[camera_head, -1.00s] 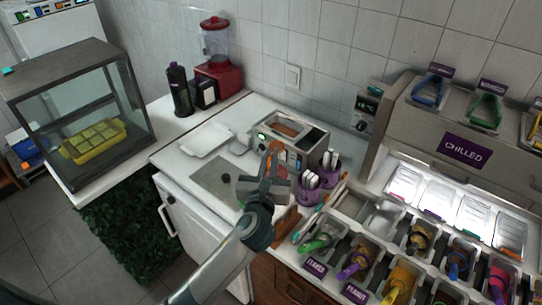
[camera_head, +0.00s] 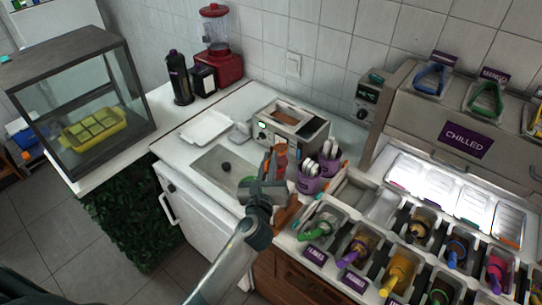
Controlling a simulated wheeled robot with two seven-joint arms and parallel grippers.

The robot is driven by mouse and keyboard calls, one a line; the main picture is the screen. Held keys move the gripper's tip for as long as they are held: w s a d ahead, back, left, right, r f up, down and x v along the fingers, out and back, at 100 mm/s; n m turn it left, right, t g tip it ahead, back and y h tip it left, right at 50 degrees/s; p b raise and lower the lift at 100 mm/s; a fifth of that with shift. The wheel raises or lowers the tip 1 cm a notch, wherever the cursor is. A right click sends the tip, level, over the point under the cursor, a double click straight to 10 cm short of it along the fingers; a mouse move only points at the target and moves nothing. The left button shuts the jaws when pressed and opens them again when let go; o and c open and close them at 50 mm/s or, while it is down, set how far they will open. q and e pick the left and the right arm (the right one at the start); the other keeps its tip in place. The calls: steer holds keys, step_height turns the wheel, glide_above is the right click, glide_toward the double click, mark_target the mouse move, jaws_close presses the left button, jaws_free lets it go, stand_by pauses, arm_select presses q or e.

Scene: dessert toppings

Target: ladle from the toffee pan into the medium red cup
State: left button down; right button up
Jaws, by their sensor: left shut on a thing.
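My left gripper (camera_head: 268,172) is over the counter, just in front of the warmer (camera_head: 291,126). It is shut on a slim reddish-orange thing (camera_head: 281,151) that stands up at its jaws. The gripper hides part of this thing, and I cannot tell whether it is a ladle handle or a cup. The warmer has one pan with brown content (camera_head: 286,116) and a darker opening beside it. I cannot read which pan is toffee. I cannot make out a medium red cup for certain. My right gripper is out of view.
Purple holders with white utensils (camera_head: 310,180) stand right of the gripper. Topping bins with coloured handles (camera_head: 355,248) fill the right front. A white tray (camera_head: 207,127) and a sunken grey area (camera_head: 212,165) lie left.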

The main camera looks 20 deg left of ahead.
arm_select(q)
steer(key=f+n, duration=0.1)
steer(key=n, duration=0.1)
steer(key=shift+a+f+n, duration=0.1)
steer(key=shift+f+n, duration=0.05)
steer(key=shift+n, duration=0.15)
steer(key=shift+s+a+f+n+b, duration=0.2)
steer(key=shift+a+f+n+b, duration=1)
steer(key=shift+n, duration=1.25)
steer(key=shift+s+a+f+n+b, duration=0.2)
steer(key=shift+a+f+n+b, duration=1.05)
steer(key=shift+n, duration=1.15)
steer(key=shift+s+a+f+n+b, duration=0.2)
steer(key=shift+a+f+n+b, duration=0.65)
steer(key=shift+f+n+b, duration=1.15)
steer(key=shift+r+n+p, duration=0.5)
steer(key=shift+n, duration=0.05)
steer(key=shift+r, duration=0.2)
